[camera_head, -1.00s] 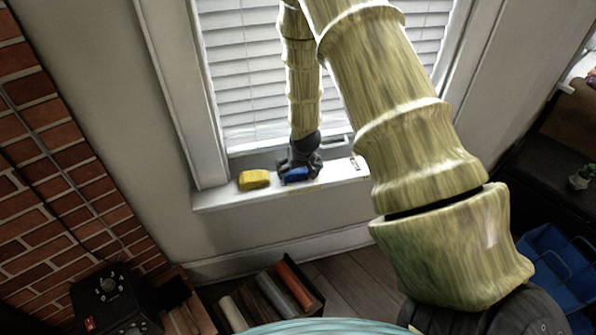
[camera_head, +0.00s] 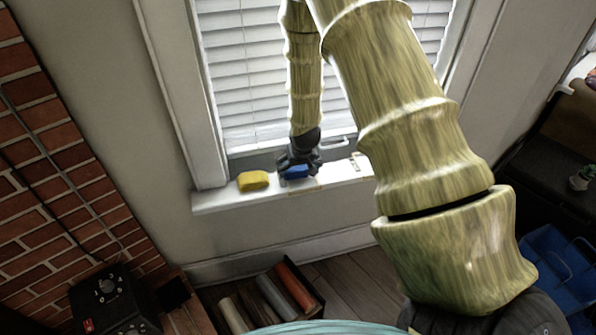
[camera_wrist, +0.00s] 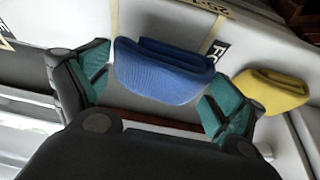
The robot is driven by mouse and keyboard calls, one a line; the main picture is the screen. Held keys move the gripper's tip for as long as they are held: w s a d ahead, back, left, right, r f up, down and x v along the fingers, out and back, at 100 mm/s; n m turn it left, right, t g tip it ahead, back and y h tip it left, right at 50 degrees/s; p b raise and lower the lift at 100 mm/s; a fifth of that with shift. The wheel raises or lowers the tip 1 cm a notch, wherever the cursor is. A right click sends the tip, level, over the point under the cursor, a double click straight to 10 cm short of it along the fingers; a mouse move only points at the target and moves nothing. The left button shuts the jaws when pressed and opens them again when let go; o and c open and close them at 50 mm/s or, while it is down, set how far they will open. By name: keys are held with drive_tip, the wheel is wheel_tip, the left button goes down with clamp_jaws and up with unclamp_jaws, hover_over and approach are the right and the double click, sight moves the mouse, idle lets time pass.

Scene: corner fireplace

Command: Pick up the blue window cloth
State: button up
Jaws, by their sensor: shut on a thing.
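The blue window cloth (camera_head: 295,171) is a small folded bundle at the white window sill, in the middle of the head view. My gripper (camera_head: 298,166) reaches down over it from above and is shut on it. In the wrist view the blue cloth (camera_wrist: 163,72) sits between the two teal-padded fingers of my gripper (camera_wrist: 155,92). The head view does not clearly show whether the cloth is clear of the sill. A yellow folded cloth (camera_head: 253,180) lies on the sill just left of the blue one; it also shows in the wrist view (camera_wrist: 270,91).
The white sill (camera_head: 222,199) runs below a window with closed blinds (camera_head: 245,80). A brick wall (camera_head: 50,130) stands at the left. A box with rolls (camera_head: 270,297) and a black device (camera_head: 110,300) are below. A blue crate (camera_head: 560,270) is at lower right.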

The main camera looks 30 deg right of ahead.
wheel_tip(320, 180, up, 2)
drive_tip(key=shift+r, duration=0.1)
drive_tip(key=s+d+r+b, duration=0.1)
drive_tip(key=s+b, duration=0.1)
drive_tip(key=s, duration=1.4)
drive_tip(key=shift+d+r+b, duration=0.15)
drive_tip(key=shift+d+b, duration=0.2)
drive_tip(key=shift+d, duration=0.05)
